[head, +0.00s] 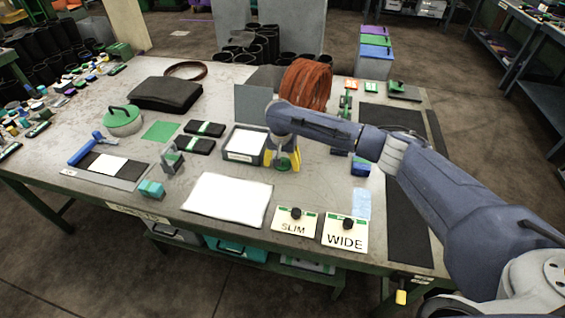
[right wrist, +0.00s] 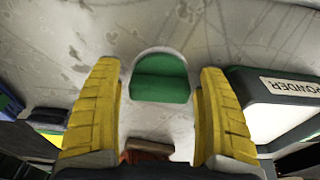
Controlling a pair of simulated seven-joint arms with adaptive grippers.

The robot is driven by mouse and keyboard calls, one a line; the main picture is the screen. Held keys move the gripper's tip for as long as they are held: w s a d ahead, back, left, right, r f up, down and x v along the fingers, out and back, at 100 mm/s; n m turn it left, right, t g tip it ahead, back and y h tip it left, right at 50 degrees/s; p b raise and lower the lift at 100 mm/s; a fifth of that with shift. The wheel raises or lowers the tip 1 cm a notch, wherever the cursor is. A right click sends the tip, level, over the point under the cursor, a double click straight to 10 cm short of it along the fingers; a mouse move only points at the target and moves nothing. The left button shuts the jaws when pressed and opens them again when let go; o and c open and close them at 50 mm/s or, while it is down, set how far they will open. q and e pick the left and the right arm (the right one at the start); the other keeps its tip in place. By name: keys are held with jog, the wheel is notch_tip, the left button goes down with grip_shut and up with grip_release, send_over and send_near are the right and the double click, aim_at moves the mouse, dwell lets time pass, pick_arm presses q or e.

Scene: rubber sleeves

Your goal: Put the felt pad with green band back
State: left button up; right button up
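A small pad with a pale rounded edge and a broad green band (right wrist: 160,80) lies on the table between my right fingertips in the right wrist view. It looks like the felt pad with green band. In the head view it is mostly hidden by my right gripper (head: 286,160), which points down just right of the powder box. The right gripper's yellow fingers (right wrist: 160,100) are apart, with a gap on each side of the pad. My left gripper is not in view.
The POWDER box (head: 233,155) stands close beside the right gripper. A white sheet (head: 228,200) and cards marked SLIM (head: 292,228) and WIDE (head: 343,240) lie in front.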

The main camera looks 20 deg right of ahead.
notch_tip(320, 180, up, 12)
jog(key=s, duration=0.1)
jog(key=shift+a, duration=0.35)
dwell(0.4)
jog(key=shift+s+r, duration=0.1)
dwell(1.1)
